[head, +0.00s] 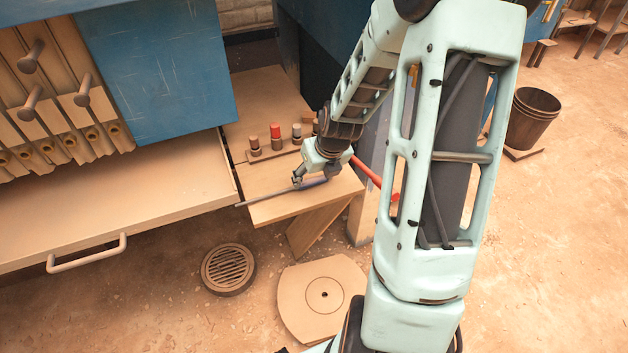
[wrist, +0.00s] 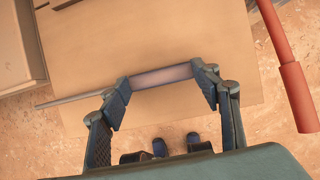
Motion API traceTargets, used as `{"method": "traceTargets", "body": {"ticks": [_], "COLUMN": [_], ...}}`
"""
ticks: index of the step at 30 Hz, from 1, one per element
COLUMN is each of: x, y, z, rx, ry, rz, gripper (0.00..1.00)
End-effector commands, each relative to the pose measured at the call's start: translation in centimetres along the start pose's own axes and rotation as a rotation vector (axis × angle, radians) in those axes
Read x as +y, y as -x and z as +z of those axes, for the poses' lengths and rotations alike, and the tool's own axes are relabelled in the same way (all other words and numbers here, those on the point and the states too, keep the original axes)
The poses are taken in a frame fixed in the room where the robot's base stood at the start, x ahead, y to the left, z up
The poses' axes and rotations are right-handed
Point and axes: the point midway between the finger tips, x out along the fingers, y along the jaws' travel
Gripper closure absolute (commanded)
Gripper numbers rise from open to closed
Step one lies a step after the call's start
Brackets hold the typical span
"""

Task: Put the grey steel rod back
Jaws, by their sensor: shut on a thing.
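The grey steel rod (head: 262,197) is at the front part of the small wooden table (head: 265,180) in the head view, its thin end pointing left past the table's edge. In the wrist view the rod (wrist: 75,99) runs from the left to a thicker grip section (wrist: 160,77) between my fingertips. My gripper (head: 311,182) is shut on this thicker section; it also shows in the wrist view (wrist: 161,82). I cannot tell whether the rod touches the tabletop. My fingers hide the ends of the thicker section.
A holder with several upright pegs, one red-topped (head: 276,132), stands at the table's back. A red bar (head: 368,172) sticks out to the right; it also shows in the wrist view (wrist: 292,85). A drawer-like tray (head: 120,205) is at left. A bucket (head: 532,118) stands far right.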

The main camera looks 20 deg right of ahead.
Motion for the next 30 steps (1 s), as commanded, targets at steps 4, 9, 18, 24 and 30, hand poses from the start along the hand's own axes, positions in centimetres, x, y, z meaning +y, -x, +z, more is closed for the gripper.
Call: {"method": "traceTargets", "body": {"ticks": [4,9,18,24,30], "x": [0.0,0.0,0.0,0.0,-0.1], "y": [0.1,-0.3,-0.2,0.0,1.9], "z": [0.0,-0.1,-0.1,0.0,0.2], "rx": [0.0,0.0,0.001,0.0,-0.002], "ry": [0.0,-0.001,0.0,0.0,-0.001], "rz": [0.0,0.0,0.0,0.0,-0.002], "gripper": [0.62,0.62,0.25,0.25,0.25]}}
